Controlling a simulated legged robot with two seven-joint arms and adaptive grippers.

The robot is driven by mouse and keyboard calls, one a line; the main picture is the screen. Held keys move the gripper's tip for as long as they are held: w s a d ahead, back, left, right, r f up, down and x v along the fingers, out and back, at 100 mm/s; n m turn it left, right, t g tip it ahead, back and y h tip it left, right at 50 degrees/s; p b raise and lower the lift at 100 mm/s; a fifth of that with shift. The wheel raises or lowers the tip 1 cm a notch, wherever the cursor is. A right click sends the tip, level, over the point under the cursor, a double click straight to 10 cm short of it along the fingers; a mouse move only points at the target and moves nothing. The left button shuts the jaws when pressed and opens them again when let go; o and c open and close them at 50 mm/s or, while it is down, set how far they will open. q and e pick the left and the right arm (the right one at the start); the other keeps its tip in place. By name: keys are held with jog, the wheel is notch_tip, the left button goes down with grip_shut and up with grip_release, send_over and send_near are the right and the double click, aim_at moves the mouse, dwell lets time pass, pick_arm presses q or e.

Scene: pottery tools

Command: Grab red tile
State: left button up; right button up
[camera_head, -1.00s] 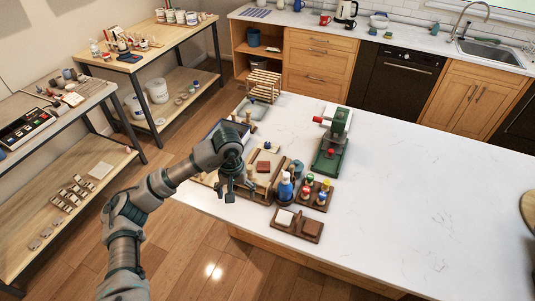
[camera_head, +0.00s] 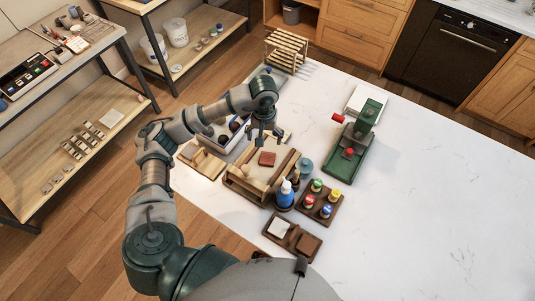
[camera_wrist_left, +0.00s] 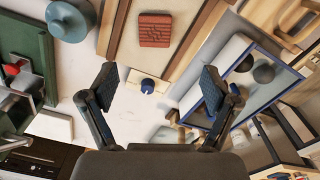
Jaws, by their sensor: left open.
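The red tile (camera_head: 267,158) is a small flat square with a carved pattern. It lies on a pale board (camera_head: 250,170) in a wooden frame on the white table. In the left wrist view the red tile (camera_wrist_left: 155,30) is near the top centre, beyond the fingertips. My left gripper (camera_head: 265,138) is above the table, just behind the tile in the head view. In the left wrist view my left gripper (camera_wrist_left: 155,90) has its two fingers wide apart with nothing held between them. My right gripper is not in view.
A blue-rimmed tray (camera_head: 238,150) stands left of the tile. A blue bottle (camera_head: 285,194), a rack of paint jars (camera_head: 320,203) and a wooden tray (camera_head: 292,237) are in front. A green press (camera_head: 355,145) stands right. The table's right side is clear.

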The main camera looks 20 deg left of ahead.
pick_arm(q)
jog(key=p, duration=0.1)
send_over(268, 159)
jog(key=f, duration=0.6)
jog(key=shift+a+f, duration=0.2)
jog(key=shift+f, duration=0.2)
jog(key=shift+d+f+p, duration=0.15)
jog(key=shift+f+p, duration=0.15)
jog(key=shift+f, duration=0.25)
notch_tip(268, 159, down, 4)
jog(key=shift+s+f+p, duration=0.1)
jog(key=shift+f+p, duration=0.15)
jog(key=shift+p, duration=0.55)
jog(key=shift+a+f, duration=0.2)
jog(key=shift+d, duration=0.1)
jog(key=c, duration=1.2)
jog(key=shift+d, duration=0.1)
jog(key=shift+c, duration=0.4)
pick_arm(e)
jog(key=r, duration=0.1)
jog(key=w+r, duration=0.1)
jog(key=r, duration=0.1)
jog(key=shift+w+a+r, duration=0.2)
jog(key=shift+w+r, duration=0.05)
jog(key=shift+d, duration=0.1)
